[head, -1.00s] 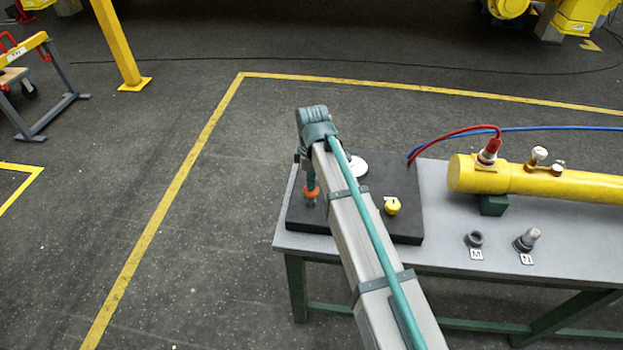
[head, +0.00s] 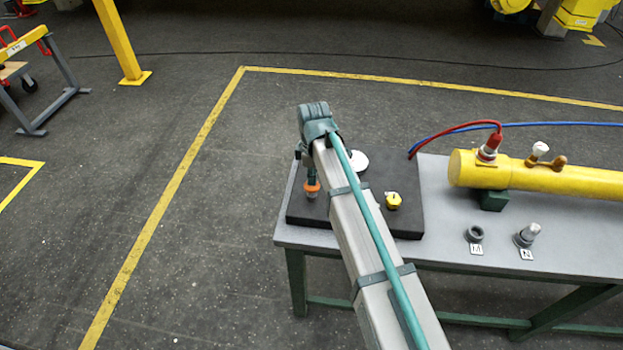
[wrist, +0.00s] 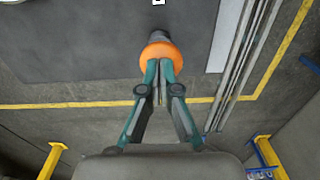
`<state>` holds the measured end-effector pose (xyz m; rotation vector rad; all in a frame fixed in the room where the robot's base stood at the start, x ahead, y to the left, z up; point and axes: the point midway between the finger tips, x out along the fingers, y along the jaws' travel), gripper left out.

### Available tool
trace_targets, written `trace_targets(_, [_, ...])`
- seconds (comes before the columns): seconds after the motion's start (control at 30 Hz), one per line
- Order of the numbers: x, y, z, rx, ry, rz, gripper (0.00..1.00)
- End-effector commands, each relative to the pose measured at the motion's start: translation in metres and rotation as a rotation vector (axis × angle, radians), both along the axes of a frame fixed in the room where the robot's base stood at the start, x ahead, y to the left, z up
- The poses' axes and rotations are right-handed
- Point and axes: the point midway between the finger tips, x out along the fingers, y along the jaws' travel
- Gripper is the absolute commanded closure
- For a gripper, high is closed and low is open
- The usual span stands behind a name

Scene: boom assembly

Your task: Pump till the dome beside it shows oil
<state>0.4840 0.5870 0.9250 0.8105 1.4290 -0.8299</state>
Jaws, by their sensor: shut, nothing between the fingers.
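My gripper (wrist: 158,63) points down over the dark board at the bench's left end, fingers together and nothing between them. Its tips meet or nearly touch an orange round piece (wrist: 158,50), with a grey stub (wrist: 160,36) just beyond. The orange piece also shows in the head view (head: 312,188), below my wrist. I cannot tell whether it is pressed down. A clear dome or oil cannot be made out. My arm partly hides a white round piece (head: 358,161) on the board. A small yellow part (head: 393,201) stands to its right.
The grey bench (head: 440,215) carries a yellow cylinder (head: 560,181) with red and blue hoses. Two dark fittings, labelled M (head: 474,234) and N (head: 526,234), stand in front of it. The floor left of the bench is clear up to a yellow post (head: 122,45).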

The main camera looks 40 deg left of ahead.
Motion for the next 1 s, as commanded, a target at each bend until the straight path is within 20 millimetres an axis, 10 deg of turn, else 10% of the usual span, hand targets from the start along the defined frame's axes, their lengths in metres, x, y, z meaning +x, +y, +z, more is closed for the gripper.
trace_targets(0.5, [0.005, 0.0, 0.095, 0.005, -0.004, -0.003, 1.0])
trace_targets(1.0, [0.005, -0.001, 0.121, 0.002, -0.002, -0.003, 1.0])
